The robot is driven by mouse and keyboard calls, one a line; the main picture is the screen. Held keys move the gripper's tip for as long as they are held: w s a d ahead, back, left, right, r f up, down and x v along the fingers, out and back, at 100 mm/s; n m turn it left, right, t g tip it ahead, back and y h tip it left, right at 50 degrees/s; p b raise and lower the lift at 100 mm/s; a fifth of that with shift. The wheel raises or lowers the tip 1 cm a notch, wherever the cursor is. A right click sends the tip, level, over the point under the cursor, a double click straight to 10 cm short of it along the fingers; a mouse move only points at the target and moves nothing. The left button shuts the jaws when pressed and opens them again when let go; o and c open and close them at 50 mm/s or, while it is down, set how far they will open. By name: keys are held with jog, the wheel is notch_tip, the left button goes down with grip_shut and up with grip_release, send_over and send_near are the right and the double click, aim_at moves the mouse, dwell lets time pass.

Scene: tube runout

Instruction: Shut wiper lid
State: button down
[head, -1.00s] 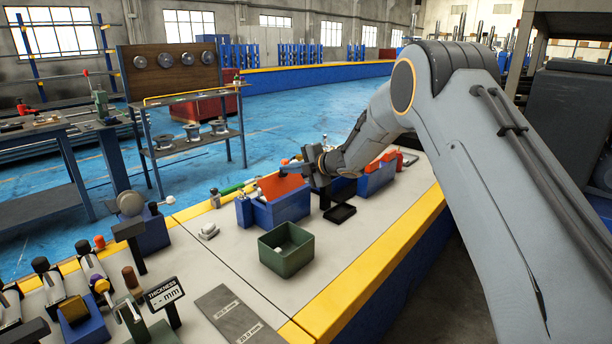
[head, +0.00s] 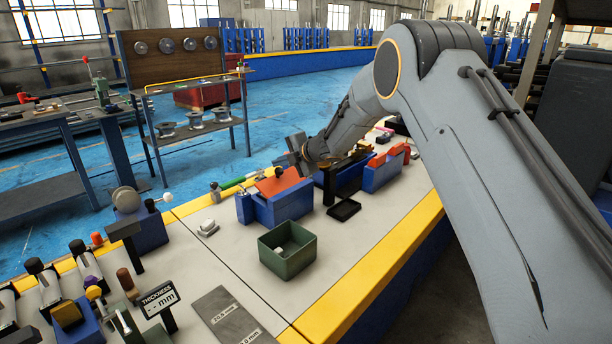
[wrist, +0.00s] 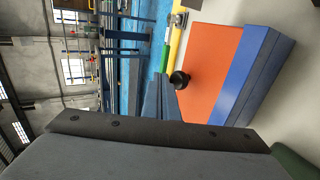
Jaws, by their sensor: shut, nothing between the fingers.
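The wiper box (head: 288,209) is blue and stands on the bench in the middle of the head view. Its orange lid (head: 276,184) lies over the top of the box; I cannot tell whether it sits fully down. In the wrist view the lid (wrist: 209,62) is a flat orange panel beside the blue box (wrist: 257,80), with a black knob (wrist: 179,79) at its left edge. My gripper (head: 291,158) is above the far right side of the box, shut and empty. Any contact between my gripper and the lid cannot be made out.
A green bin (head: 287,260) stands in front of the box. A small black tray (head: 344,210) and a second blue box (head: 382,175) with orange parts stand to the right. A grey gauge plate (head: 232,314) lies near the front. The bench between bin and gauge plate is clear.

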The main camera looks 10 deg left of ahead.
jog(key=shift+f+b+x, duration=0.2)
jog(key=shift+b+x, duration=0.35)
jog(key=shift+x, duration=0.85)
jog(key=shift+d, duration=0.1)
dwell(0.8)
